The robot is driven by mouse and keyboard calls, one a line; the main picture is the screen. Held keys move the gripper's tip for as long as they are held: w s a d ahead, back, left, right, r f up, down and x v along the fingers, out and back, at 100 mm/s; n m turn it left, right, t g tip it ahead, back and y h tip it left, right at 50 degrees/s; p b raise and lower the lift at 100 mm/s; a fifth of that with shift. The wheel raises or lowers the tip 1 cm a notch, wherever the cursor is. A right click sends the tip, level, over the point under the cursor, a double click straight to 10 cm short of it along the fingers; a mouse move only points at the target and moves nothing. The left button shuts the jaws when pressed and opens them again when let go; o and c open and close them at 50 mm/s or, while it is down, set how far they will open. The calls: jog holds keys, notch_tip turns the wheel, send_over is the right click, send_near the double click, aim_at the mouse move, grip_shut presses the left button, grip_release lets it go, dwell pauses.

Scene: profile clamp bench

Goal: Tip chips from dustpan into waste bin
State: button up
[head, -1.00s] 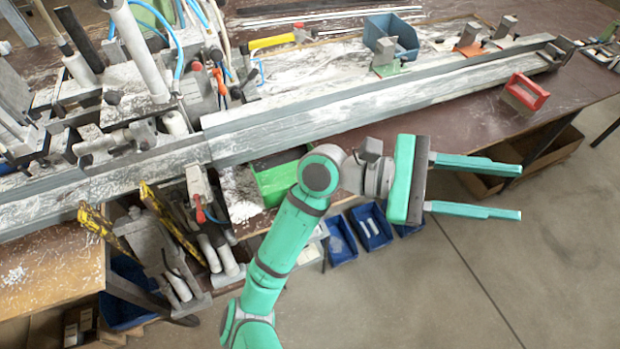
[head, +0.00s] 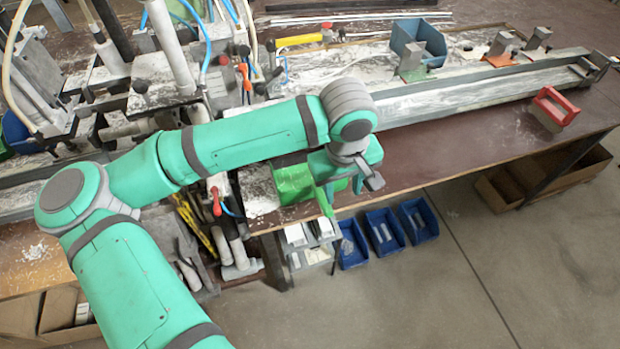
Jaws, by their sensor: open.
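A bright green dustpan (head: 293,184) lies at the front edge of the bench, left of centre, partly hidden by my arm and gripper. Its contents cannot be made out. My gripper (head: 340,193) is over the dustpan's right side, fingers pointing down and apart. No held thing shows between them; whether they touch the dustpan I cannot tell. No waste bin can be picked out for certain.
Several small blue bins (head: 384,232) stand below the bench front. A blue box (head: 419,42) stands at the back. A long metal profile (head: 480,86) crosses the bench.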

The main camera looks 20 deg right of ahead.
aim_at(324, 200)
jog(key=shift+w+a+r+t+y, duration=0.1)
jog(key=shift+w+a+t+y, duration=0.15)
jog(key=shift+w+a, duration=0.4)
jog(key=shift+w+a+r+t+y, duration=0.1)
jog(key=shift+w+a+t+y, duration=0.2)
jog(key=shift+a, duration=0.55)
jog(key=f, duration=0.2)
jog(key=w+f, duration=0.1)
jog(key=f, duration=0.4)
jog(key=shift+w+f, duration=0.25)
jog(key=shift+f, duration=0.05)
jog(key=shift+a+f, duration=0.1)
jog(key=shift+f, duration=0.4)
jog(key=shift+d+f, duration=0.15)
jog(key=shift+d, duration=0.05)
jog(key=shift+c, duration=0.6)
